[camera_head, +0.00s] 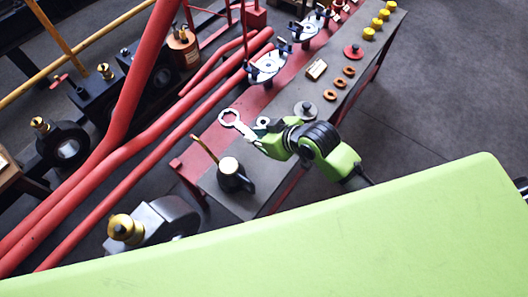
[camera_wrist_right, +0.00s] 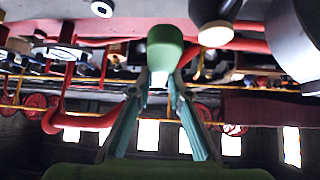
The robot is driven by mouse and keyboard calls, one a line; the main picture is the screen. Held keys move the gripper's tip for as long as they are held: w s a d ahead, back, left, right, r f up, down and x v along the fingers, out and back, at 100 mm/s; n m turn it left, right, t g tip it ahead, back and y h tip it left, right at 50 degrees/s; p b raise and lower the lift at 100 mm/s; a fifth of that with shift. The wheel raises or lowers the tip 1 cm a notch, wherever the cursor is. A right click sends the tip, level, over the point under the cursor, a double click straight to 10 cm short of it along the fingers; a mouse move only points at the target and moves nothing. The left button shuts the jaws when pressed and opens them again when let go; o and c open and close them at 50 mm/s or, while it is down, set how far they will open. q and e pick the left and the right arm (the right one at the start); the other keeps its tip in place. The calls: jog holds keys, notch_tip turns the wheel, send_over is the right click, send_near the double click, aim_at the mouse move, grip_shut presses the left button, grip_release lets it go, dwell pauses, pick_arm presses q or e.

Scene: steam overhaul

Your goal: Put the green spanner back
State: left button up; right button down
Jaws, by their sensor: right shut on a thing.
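My right gripper (camera_head: 258,136) is over the near part of the bench in the head view. It is shut on the green spanner, whose pale metal ring end (camera_head: 229,117) sticks out to the upper left of the jaws. In the right wrist view a green handle-like part (camera_wrist_right: 165,48) of it sits between the two fingers of the gripper (camera_wrist_right: 160,82). The fingers hide the middle of the spanner. The spanner appears to be above the bench top, but its height is hard to tell. My left gripper is not in view.
The long red-edged bench (camera_head: 235,203) carries a dark oil can (camera_head: 234,180) just below the gripper. Red pipes (camera_head: 150,125) run on the left. Open floor (camera_head: 450,100) is on the right.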

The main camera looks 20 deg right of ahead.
jog(key=shift+n+g+y, duration=0.3)
jog(key=shift+n+y, duration=0.1)
jog(key=shift+n, duration=0.1)
jog(key=w+d+f, duration=0.1)
jog(key=f, duration=0.3)
jog(key=d+f+b, duration=0.1)
jog(key=d+f, duration=0.1)
jog(key=f, duration=0.3)
jog(key=w+d+f, duration=0.1)
jog(key=f, duration=0.3)
jog(key=shift+w+d+f, duration=0.3)
jog(key=shift+d+f, duration=0.05)
jog(key=shift+f, duration=0.05)
jog(key=shift+f+b, duration=0.6)
jog(key=shift+f, duration=1.7)
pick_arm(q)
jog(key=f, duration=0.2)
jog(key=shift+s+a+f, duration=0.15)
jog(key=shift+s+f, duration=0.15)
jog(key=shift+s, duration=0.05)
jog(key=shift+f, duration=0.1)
pick_arm(e)
jog(key=shift+f, duration=0.1)
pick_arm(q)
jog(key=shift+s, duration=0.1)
pick_arm(e)
jog(key=c, duration=1.9)
grip_release()
jog(key=shift+s, duration=0.15)
